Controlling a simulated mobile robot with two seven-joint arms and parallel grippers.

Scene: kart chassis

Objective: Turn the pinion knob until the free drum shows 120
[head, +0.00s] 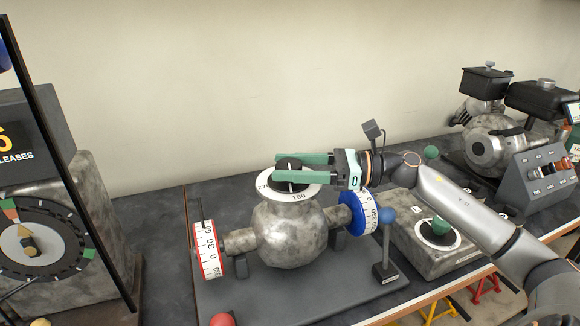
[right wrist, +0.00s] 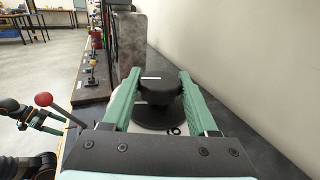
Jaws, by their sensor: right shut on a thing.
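The dark pinion knob (head: 289,164) stands on top of a grey metal housing (head: 290,232), above a white numbered ring (head: 315,190) with 180 towards me. My right gripper (head: 290,168) is shut on the knob, a green finger on each side. In the right wrist view the knob (right wrist: 157,95) sits between the fingers. A red-edged drum (head: 208,249) on the left shows 0 and 30, with more figures partly visible. A blue-edged drum (head: 360,212) on the right has small figures, hard to read. Teal fingers, apparently my left gripper (right wrist: 50,122), show small in the wrist view.
A red ball (head: 222,320) is at the housing's front left. A large dial machine (head: 45,240) stands at the left.

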